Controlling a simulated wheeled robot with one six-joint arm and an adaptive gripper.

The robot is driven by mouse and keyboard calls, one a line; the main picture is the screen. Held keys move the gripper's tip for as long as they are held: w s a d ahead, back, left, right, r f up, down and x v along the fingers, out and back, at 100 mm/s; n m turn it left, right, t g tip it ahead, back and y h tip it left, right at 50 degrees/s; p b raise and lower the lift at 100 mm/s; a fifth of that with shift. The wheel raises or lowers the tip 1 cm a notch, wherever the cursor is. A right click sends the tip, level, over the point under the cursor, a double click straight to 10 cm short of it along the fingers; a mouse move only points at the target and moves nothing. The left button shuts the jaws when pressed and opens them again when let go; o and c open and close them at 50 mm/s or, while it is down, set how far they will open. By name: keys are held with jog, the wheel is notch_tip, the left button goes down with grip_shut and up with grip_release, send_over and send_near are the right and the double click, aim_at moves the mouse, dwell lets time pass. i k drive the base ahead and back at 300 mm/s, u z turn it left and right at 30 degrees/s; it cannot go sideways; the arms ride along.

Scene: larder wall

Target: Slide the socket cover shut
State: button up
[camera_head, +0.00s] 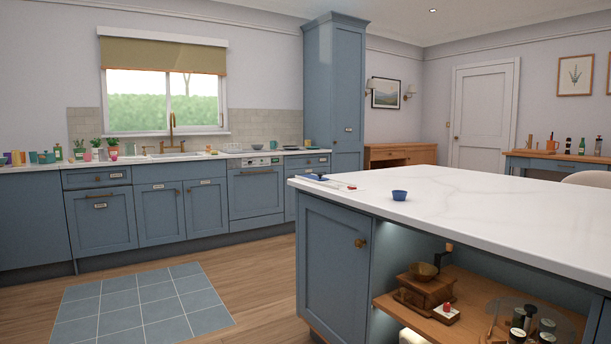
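I cannot make out a socket cover in this view. No socket is clear on the walls or on the blue kitchen island (333,260). A small white piece with a red top (446,314) sits on the island's open wooden shelf, but I cannot tell what it is. My gripper is not in view.
A wooden grinder (425,292) and several jars on a round tray stand on the shelf below. Open wooden floor and a blue tiled mat (142,304) lie left of the island.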

aim_at(319, 178)
jog(key=u, duration=0.75)
jog(key=i, duration=1.1)
jog(key=u, duration=0.35)
jog(key=i, duration=0.95)
jog(key=z, duration=0.55)
